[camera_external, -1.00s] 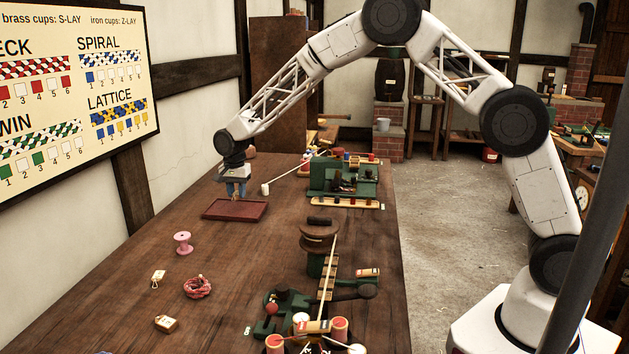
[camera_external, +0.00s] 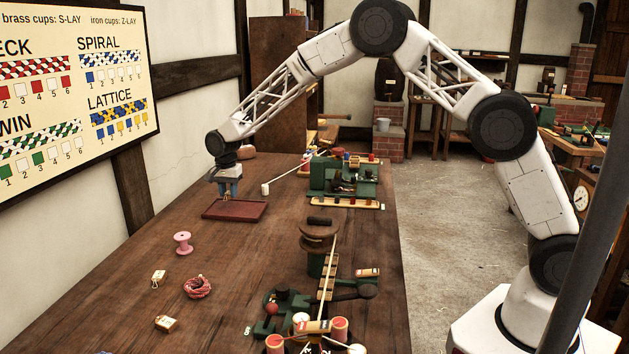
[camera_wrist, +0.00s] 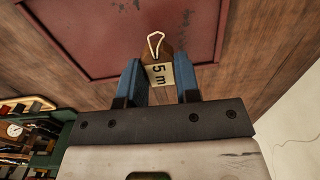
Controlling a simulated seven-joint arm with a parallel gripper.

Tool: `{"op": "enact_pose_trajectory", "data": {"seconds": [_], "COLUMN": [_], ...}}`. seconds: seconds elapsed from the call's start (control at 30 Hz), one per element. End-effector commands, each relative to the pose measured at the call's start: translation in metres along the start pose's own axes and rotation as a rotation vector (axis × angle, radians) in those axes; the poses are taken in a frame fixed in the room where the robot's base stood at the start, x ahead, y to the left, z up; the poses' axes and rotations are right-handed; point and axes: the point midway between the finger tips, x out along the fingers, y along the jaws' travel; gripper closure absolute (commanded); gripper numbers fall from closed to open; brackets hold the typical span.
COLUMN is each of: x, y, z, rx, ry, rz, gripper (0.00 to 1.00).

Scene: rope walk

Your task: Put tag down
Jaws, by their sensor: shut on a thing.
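My gripper (camera_external: 229,190) is over the far left of the long table, just above the back left part of the red tray (camera_external: 236,211). In the wrist view my gripper (camera_wrist: 159,80) has its two blue fingers shut on a tag (camera_wrist: 160,75), a small block with a cream face reading "5 m" and a loop of cord. The red tray (camera_wrist: 95,60) shows below the tag and looks empty where visible. In the external view the tag is too small to make out between the fingers.
Two similar tags, one behind (camera_external: 158,278) and one in front (camera_external: 166,323), lie on the near left of the table. A green machine (camera_external: 343,178) stands right of the tray. Bare wood surrounds the tray.

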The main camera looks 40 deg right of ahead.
Motion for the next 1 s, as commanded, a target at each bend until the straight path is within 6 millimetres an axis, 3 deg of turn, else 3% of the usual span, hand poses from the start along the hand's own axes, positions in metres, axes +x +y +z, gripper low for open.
{"op": "enact_pose_trajectory", "data": {"seconds": [0.23, 0.73, 0.77, 0.8, 0.9, 1.0], "x": [0.028, 0.034, 0.034, 0.033, 0.033, 0.033], "y": [0.001, 0.002, 0.001, 0.001, 0.001, 0.001], "z": [0.0, 0.001, 0.001, 0.001, 0.001, 0.001], "rx": [0.0, 0.0, 0.0, 0.0, 0.0, 0.0], "ry": [-0.001, -0.001, -0.001, -0.001, -0.001, -0.001], "rz": [0.002, 0.002, 0.002, 0.002, 0.002, 0.002], "gripper": [0.91, 0.91, 0.68, 0.62, 0.47, 0.44]}}
